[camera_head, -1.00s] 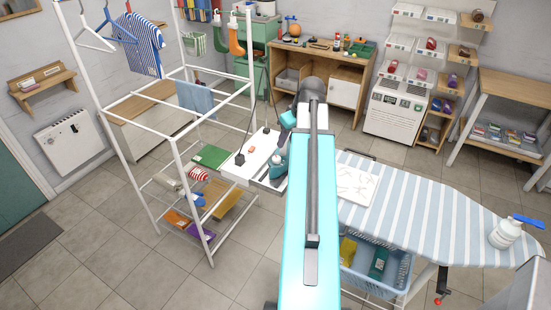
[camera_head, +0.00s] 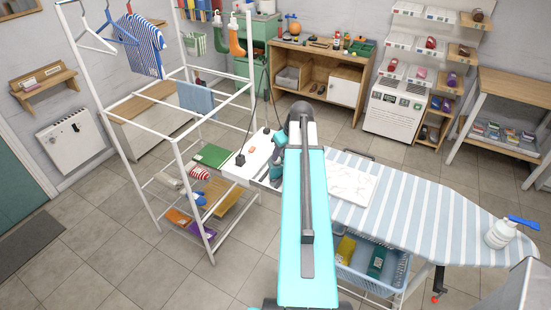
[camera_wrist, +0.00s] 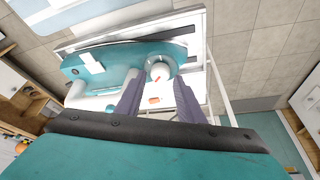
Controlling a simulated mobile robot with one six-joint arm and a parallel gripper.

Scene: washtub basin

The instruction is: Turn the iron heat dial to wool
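The teal iron (camera_wrist: 110,68) is on the white end rest of the ironing board in the wrist view. Its round white dial (camera_wrist: 160,72) has a small red mark on its face; I cannot read any setting. My gripper (camera_wrist: 156,90) is open, with its two purple-grey fingers apart on either side of the dial's near edge. I cannot tell whether either finger touches the dial.
The striped ironing board (camera_head: 410,212) stretches right, with a white cloth (camera_head: 352,184) and a spray bottle (camera_head: 500,234) on it. A small orange item (camera_head: 254,148) lies on the white rest. A white drying rack (camera_head: 182,185) stands close on the left. A blue basket (camera_head: 368,278) sits below.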

